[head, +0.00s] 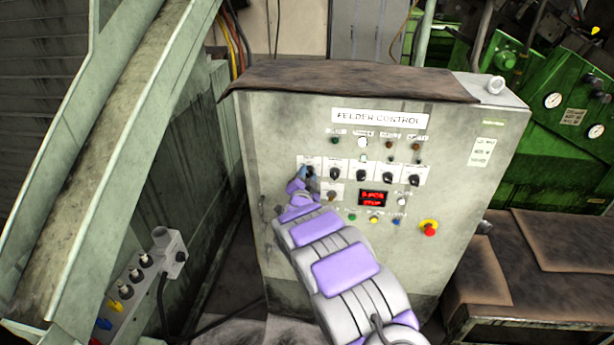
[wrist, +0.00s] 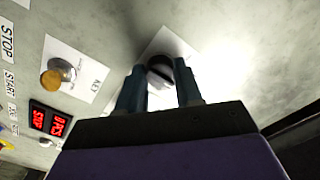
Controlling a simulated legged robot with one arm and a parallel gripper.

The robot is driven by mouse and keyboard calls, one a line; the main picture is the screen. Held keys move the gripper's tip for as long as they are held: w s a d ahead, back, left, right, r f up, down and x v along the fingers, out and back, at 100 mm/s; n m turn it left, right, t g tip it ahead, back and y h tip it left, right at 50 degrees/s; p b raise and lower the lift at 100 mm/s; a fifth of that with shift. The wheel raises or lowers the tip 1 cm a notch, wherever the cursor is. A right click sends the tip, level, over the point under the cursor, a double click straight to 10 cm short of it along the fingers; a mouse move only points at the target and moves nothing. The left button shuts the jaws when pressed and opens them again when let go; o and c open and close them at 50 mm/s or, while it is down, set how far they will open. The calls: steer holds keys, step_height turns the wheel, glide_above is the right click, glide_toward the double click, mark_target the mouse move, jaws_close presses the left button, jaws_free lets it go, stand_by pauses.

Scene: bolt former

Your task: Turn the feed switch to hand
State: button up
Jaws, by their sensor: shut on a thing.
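The feeder control cabinet (head: 245,175) has a row of black rotary switches on white plates. My gripper (head: 307,173) is at the leftmost switch of that row, and the arm partly hides it in the head view. In the wrist view the dark switch knob (wrist: 160,72) sits on its white plate between the two fingers of my gripper (wrist: 159,78), which are shut on it. The labels on this switch are too blurred or hidden to read, so its position cannot be told.
A key switch (wrist: 55,78) and a red display (wrist: 48,121) are close to the gripper. A red emergency stop (head: 429,228) and several coloured buttons are lower on the panel. A sloping conveyor (head: 110,130) stands left, green machinery (head: 560,130) right.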

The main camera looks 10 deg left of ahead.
steer(key=n+p, duration=0.2)
steer(key=p, duration=0.1)
steer(key=shift+n, duration=0.3)
steer(key=n+p, duration=0.1)
steer(key=n, duration=0.1)
steer(key=n+p, duration=0.1)
steer(key=n, duration=0.1)
steer(key=n+p, duration=0.2)
steer(key=shift+f, duration=0.25)
steer(key=o, duration=0.8)
steer(key=shift+f, duration=0.1)
steer(key=shift+o, duration=1.2)
steer(key=shift+a, duration=0.1)
steer(key=shift+r, duration=0.2)
